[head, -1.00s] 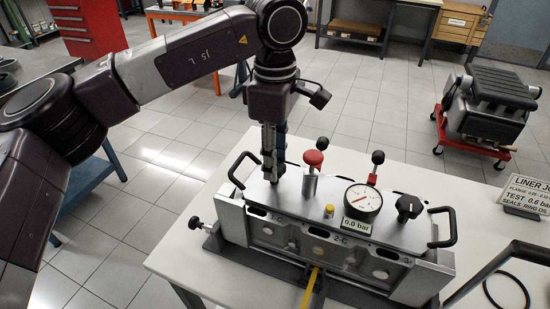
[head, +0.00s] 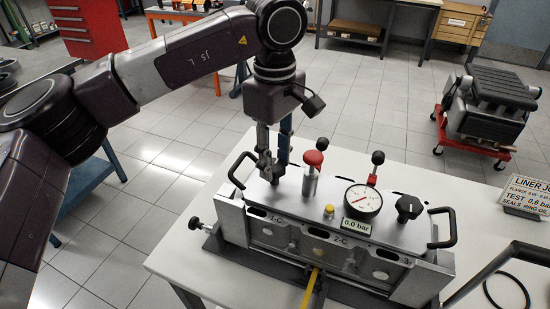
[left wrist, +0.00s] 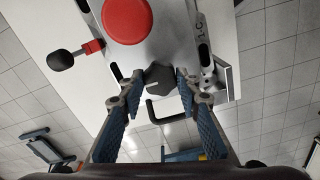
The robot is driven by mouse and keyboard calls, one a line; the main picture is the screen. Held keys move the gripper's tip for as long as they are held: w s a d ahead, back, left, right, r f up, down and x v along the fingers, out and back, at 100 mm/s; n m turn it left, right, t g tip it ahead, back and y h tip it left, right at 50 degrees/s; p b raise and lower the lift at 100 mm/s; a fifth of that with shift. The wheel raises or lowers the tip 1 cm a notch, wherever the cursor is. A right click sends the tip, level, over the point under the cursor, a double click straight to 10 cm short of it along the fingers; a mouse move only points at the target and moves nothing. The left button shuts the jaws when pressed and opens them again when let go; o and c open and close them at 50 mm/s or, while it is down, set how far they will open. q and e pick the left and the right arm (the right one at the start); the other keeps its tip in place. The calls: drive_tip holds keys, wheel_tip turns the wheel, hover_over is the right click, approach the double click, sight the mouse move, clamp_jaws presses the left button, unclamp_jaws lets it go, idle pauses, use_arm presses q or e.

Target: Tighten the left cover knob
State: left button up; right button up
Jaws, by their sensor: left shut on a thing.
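The test rig (head: 330,212) is a grey metal box with a cover plate on the white table. My left gripper (head: 269,178) points down onto the left end of its cover. In the left wrist view the left cover knob (left wrist: 160,78), dark and lobed with a light mark line, sits between the fingertips of my left gripper (left wrist: 158,82), which is shut on it. In the head view the fingers hide most of the knob. My right gripper is not in view.
Beside the gripper stand a red-topped valve (head: 312,160), a black-ball lever (head: 377,158) and a gauge (head: 363,198) with a 0.0 bar display. Black handles (head: 453,227) rise at the cover ends. A sign (head: 527,195) stands on the right of the table.

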sight(275, 165)
use_arm(q)
drive_tip(key=o, duration=1.2)
drive_tip(key=shift+c, duration=0.2)
wheel_tip(275, 165, up, 12)
